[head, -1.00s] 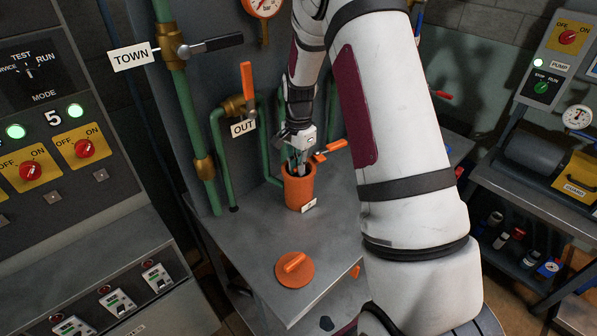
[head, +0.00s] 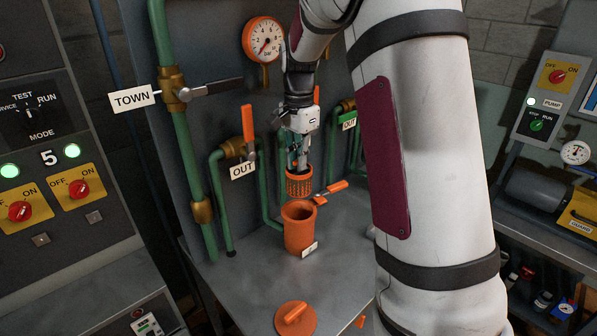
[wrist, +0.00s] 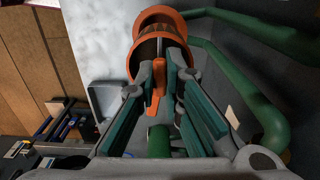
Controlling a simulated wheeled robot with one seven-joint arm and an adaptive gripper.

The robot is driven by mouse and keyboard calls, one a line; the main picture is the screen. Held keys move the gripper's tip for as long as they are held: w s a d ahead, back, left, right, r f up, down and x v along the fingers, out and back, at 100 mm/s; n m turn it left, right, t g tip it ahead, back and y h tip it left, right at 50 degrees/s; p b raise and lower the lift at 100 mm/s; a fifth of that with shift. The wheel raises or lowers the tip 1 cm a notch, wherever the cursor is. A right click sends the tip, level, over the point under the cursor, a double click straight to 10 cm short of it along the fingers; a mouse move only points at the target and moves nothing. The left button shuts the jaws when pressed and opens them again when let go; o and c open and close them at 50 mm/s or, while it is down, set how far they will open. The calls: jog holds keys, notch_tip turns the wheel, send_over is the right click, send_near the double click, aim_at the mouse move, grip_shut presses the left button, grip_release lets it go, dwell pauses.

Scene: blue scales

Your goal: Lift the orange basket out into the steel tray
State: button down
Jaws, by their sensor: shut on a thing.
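My gripper (head: 298,160) is shut on the upright handle of the orange basket (head: 299,185), a perforated cup. The basket hangs upright just above and behind the open mouth of the orange housing (head: 299,236), clear of its rim as far as the head view shows. In the wrist view the basket (wrist: 146,56) sits beyond the fingers, its orange handle (wrist: 158,82) between the fingertips. The round orange lid (head: 295,317) lies on the bench in front of the housing. I cannot make out the steel tray for certain; a pale grey shape (wrist: 104,98) in the wrist view may be it.
Green pipes with orange-handled valves (head: 249,132) rise close behind and left of the basket. Another orange lever (head: 330,190) sticks out right of the housing. A pressure gauge (head: 264,40) is above. Bare grey bench top (head: 250,275) lies around the housing.

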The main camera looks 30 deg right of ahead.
jog(key=shift+r, duration=0.25)
jog(key=shift+r, duration=0.1)
